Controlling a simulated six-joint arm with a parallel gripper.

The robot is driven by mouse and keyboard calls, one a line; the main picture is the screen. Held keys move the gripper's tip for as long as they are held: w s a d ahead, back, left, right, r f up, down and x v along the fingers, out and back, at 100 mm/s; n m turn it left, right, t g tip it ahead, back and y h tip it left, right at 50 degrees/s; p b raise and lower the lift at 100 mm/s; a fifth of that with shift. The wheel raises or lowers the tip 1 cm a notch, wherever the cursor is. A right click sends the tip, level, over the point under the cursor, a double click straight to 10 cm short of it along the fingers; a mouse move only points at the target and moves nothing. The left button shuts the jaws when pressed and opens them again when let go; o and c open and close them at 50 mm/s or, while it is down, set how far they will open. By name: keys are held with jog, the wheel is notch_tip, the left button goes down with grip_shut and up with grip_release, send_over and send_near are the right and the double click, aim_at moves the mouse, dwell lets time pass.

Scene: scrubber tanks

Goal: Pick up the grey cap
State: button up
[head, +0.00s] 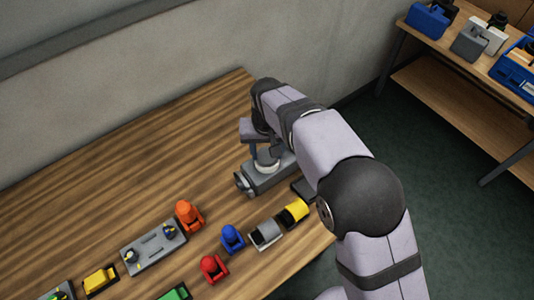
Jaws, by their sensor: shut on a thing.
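My gripper (264,153) points down over a grey tank-like block (262,181) near the table's back right edge. A light grey round piece (267,166), which looks like the grey cap, is at the fingertips, right at the top of the block. My gripper is shut on it. The fingers and my arm hide part of the cap and the block's right end. I cannot tell whether the cap still touches the block.
Orange (188,215), blue (232,238) and red (213,268) pieces stand to the front left. A grey-and-black block (265,233) and a yellow block (293,212) lie in front. A grey plate (153,247) lies left. The wooden table's (120,165) back left is clear.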

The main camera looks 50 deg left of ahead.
jog(key=shift+a+r, duration=0.1)
jog(key=shift+r, duration=0.45)
notch_tip(320, 180, up, 9)
jog(key=b, duration=0.2)
jog(key=shift+b, duration=0.35)
jog(key=shift+r+p, duration=1.2)
jog(key=shift+p, duration=0.15)
dwell(0.5)
notch_tip(320, 180, up, 5)
jog(key=p, duration=0.5)
send_over(267, 155)
jog(key=shift+f, duration=0.2)
dwell(0.5)
